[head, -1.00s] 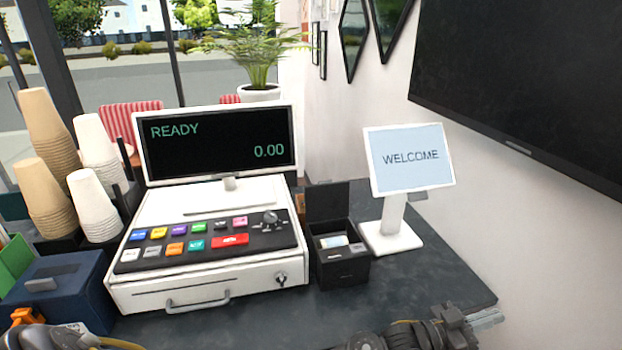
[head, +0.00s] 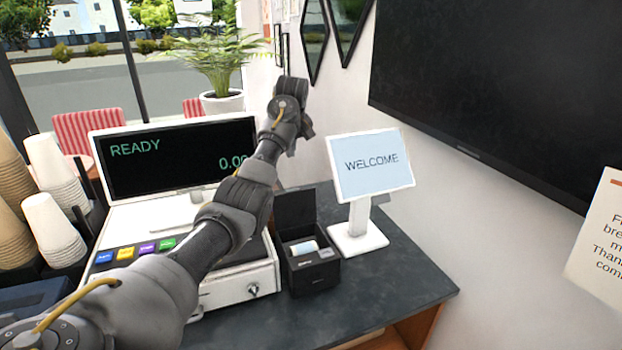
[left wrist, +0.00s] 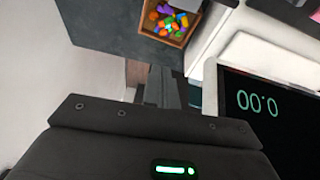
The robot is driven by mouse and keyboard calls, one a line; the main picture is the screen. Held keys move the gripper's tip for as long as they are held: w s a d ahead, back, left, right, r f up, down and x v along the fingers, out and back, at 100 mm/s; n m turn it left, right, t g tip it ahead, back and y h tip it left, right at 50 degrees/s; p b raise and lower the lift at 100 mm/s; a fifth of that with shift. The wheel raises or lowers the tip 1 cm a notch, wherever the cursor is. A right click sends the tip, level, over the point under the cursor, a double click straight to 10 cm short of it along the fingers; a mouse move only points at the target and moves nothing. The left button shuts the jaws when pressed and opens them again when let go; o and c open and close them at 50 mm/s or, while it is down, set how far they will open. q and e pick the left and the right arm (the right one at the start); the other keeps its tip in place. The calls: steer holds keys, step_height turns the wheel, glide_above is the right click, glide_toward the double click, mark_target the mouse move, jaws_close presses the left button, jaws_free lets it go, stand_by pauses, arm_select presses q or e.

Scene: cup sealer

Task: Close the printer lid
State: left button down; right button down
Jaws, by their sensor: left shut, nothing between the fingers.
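The printer (head: 312,268) is a small black box on the dark counter, with a white paper roll inside. Its black lid (head: 296,213) stands open, upright at the back of the box. My left gripper (head: 291,92) is raised above and behind the printer, apart from the lid. Its arm crosses in front of the cash register. In the left wrist view its narrow fingers (left wrist: 167,85) are shut with nothing between them. The fingertips are hard to make out in the head view. My right gripper is not in view.
The cash register (head: 225,285) stands left of the printer, its display (head: 175,155) close to my left arm. A WELCOME screen (head: 370,165) on a white stand is at the right. The counter (head: 385,285) is clear at front right. Stacked cups (head: 55,215) stand at left.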

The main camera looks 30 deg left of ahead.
arm_select(q)
steer(key=s+g, duration=0.1)
steer(key=p, duration=0.6)
glide_above(294, 207)
steer(key=w+a, duration=0.3)
steer(key=a, duration=0.1)
step_height(294, 207, down, 10)
steer(key=shift+d+h, duration=0.15)
steer(key=shift+h, duration=0.15)
steer(key=shift+w+b, duration=0.1)
steer(key=shift+b, duration=0.25)
